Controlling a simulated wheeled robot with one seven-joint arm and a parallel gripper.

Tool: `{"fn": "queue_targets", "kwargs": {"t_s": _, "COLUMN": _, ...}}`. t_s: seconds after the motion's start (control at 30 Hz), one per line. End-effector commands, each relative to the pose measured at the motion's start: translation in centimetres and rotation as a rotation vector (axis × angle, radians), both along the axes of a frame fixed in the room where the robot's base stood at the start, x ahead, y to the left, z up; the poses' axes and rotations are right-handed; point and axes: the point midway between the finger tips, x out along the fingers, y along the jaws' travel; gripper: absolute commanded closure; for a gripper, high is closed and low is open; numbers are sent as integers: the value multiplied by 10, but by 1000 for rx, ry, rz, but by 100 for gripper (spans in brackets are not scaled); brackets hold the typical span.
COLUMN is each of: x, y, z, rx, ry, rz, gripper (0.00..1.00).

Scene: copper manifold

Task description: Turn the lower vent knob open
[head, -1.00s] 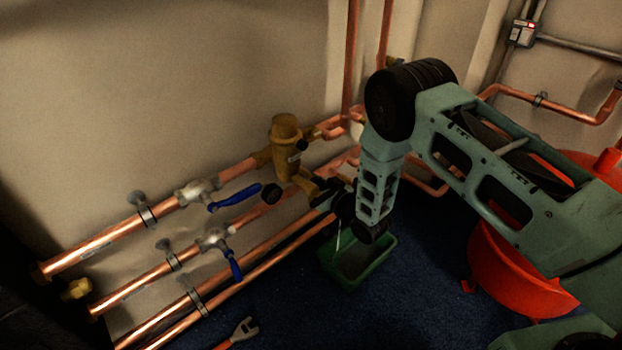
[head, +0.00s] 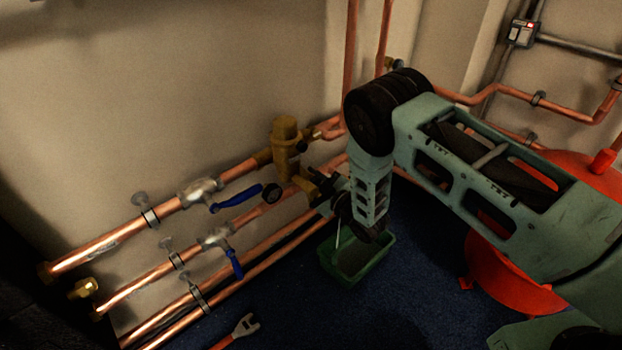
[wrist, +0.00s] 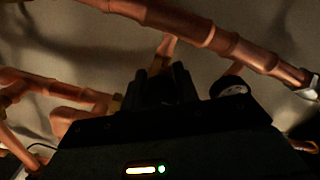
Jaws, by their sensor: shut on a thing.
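My gripper (head: 317,184) is at the copper pipes just below and right of the brass valve body (head: 285,150). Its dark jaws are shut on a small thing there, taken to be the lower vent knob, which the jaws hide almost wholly. In the wrist view my gripper (wrist: 167,84) is a dark shape in shadow, with a bit of brass (wrist: 116,103) showing at its left side. The angle of the knob cannot be made out.
Two blue lever handles (head: 236,197) sit on valves left of my gripper. A round gauge (head: 271,193) is close beside it. A green tray (head: 377,275) stands below on the blue floor. A red vessel (head: 505,275) is at the right.

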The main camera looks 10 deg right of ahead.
Motion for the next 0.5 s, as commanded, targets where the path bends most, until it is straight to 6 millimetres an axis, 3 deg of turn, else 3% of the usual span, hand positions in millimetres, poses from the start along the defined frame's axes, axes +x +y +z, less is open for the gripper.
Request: {"fn": "queue_targets", "kwargs": {"t_s": 0.5, "x": -1, "y": 0, "z": 0, "rx": -338, "ry": -243, "rz": 1, "gripper": 92}}
